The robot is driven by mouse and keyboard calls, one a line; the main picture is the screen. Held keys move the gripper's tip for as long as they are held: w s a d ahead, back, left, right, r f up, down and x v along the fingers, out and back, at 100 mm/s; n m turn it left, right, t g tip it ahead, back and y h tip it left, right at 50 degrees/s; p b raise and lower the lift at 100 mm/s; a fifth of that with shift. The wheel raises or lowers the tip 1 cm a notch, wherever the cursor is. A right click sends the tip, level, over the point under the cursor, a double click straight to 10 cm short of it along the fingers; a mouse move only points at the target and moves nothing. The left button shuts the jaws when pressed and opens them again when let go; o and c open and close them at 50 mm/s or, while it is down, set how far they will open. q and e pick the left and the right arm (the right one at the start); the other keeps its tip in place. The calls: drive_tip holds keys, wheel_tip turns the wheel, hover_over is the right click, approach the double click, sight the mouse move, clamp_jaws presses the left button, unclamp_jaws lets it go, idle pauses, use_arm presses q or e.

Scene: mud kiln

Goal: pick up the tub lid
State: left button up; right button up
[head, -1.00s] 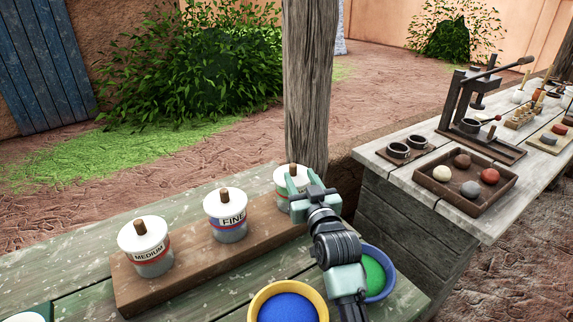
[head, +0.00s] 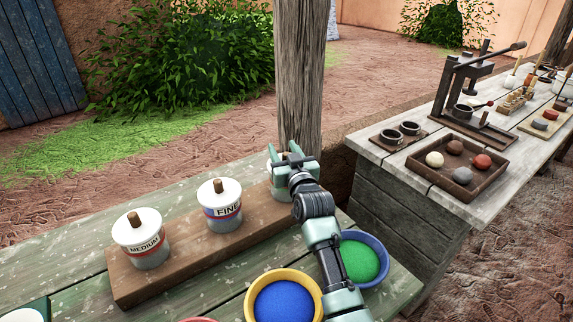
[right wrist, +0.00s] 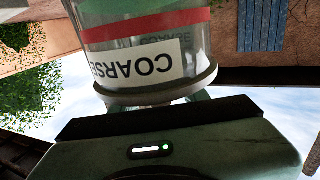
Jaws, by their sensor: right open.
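Three tubs with pale lids and brown knobs stand in a row on a wooden plank (head: 190,262): the MEDIUM tub (head: 150,257), the FINE tub (head: 224,224) and the COARSE tub (head: 276,193). My right gripper (head: 284,152) is open over the COARSE tub and hides most of its lid and its knob in the head view. In the right wrist view, the COARSE tub (right wrist: 145,50) appears upside down. Its lid rim (right wrist: 160,97) is close to my right gripper; whether the fingers touch it I cannot tell. My left gripper is out of view.
A yellow-rimmed bowl of blue powder (head: 284,302) and a blue bowl of green powder (head: 360,262) stand in front of the plank, beside my right arm. A wooden post (head: 300,80) rises just behind the COARSE tub. A second table (head: 400,165) holds a press and trays.

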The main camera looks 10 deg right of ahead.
clamp_jaws()
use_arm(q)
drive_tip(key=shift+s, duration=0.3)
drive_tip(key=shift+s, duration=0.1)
